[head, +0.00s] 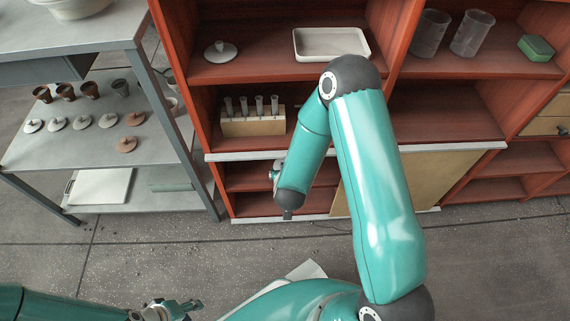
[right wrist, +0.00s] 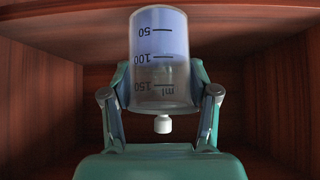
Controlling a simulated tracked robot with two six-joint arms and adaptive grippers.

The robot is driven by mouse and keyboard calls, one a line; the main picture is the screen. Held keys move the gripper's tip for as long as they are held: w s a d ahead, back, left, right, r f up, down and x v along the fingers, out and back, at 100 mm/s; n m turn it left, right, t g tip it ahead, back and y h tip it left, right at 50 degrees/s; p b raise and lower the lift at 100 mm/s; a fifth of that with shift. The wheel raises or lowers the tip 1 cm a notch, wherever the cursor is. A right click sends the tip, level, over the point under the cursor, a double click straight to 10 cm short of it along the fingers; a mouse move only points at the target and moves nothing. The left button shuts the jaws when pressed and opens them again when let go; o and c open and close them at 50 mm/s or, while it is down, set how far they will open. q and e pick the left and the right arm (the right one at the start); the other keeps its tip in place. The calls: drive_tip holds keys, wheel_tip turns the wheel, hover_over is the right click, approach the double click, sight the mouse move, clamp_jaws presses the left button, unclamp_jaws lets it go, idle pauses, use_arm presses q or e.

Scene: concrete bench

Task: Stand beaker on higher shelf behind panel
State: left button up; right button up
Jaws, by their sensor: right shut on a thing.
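The clear beaker (right wrist: 160,50) with dark volume marks is between the fingers of my right gripper (right wrist: 160,92) in the right wrist view. The fingers press on it from both sides, and its printed marks read upside down there. In the head view my right arm reaches into the open left part of the low cabinet, and the beaker is hidden. A tan panel (head: 415,185) covers the cabinet's right part. An inner shelf (head: 248,190) splits the open part into two levels. My left gripper (head: 172,309) is at the bottom edge, away from the cabinet, its fingers unclear.
Red-brown walls (right wrist: 38,95) stand close around my right gripper. A small white knob-like thing (right wrist: 163,125) shows below the beaker. Above the cabinet are a rack of tubes (head: 252,121), a white tray (head: 330,43) and two grey beakers (head: 471,33). A metal table (head: 95,160) stands left.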

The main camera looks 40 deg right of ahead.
drive_tip(key=w+d, duration=0.1)
drive_tip(key=w, duration=0.1)
drive_tip(key=shift+w+d+b, duration=0.3)
drive_tip(key=shift+w+d, duration=0.05)
drive_tip(key=shift+w, duration=0.05)
drive_tip(key=shift+w+d+f, duration=0.1)
drive_tip(key=shift+w+d, duration=0.05)
drive_tip(key=shift+w, duration=0.05)
drive_tip(key=shift+f+b, duration=0.15)
drive_tip(key=shift+b, duration=0.25)
drive_tip(key=shift+s, duration=0.1)
drive_tip(key=shift+f, duration=0.2)
drive_tip(key=o, duration=1.5)
drive_tip(key=shift+r, duration=0.1)
